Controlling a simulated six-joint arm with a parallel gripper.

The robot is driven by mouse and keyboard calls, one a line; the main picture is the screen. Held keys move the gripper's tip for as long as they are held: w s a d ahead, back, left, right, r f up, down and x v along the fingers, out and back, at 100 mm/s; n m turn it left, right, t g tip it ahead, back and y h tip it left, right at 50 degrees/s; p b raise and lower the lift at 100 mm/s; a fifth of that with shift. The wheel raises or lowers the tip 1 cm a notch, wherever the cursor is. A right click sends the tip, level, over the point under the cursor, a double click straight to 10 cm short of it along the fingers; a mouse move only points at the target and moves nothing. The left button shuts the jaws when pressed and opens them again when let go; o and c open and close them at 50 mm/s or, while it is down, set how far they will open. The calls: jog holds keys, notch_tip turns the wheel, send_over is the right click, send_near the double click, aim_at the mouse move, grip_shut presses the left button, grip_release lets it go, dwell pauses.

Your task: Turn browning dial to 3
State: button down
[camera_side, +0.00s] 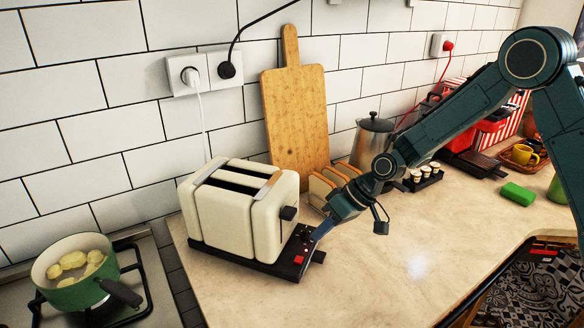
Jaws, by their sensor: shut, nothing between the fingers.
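A cream toaster (228,212) with two slots stands on the counter, its black base (258,264) jutting out at the front right. A black lever (288,213) shows on its end face. Small red-lit controls (299,259) show on the base below the lever. The browning dial cannot be made out clearly, nor its setting. My gripper (308,249) is shut and empty, its tips close to the controls at the toaster's right end. I cannot tell whether they touch anything.
Bread slices (322,188) stand in a rack behind my gripper. A wooden board (293,110) leans on the tiled wall. A steel pot (372,146) stands farther back. A green pan (78,274) sits on the hob at left. The counter front is clear.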

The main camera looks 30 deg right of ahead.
aim_at(306, 229)
jog(key=shift+r, duration=0.1)
jog(key=s+r, duration=0.6)
jog(key=r, duration=0.1)
jog(key=shift+r, duration=0.4)
jog(key=c, duration=1.5)
grip_release()
jog(key=shift+w, duration=0.15)
jog(key=shift+o, duration=1.2)
jog(key=shift+w+d+r+n, duration=0.1)
jog(key=shift+w+r+n, duration=0.05)
jog(key=shift+w+n, duration=0.2)
jog(key=w+d+r+n+h, duration=0.1)
jog(key=w+r+n+h, duration=0.2)
jog(key=w+r+n, duration=0.1)
jog(key=shift+w+d+h, duration=0.2)
jog(key=shift+d+h, duration=0.05)
jog(key=shift+h, duration=0.05)
jog(key=shift+f, duration=0.1)
jog(key=shift+x, duration=6.85)
jog(key=shift+s, duration=0.15)
jog(key=shift+c, duration=0.3)
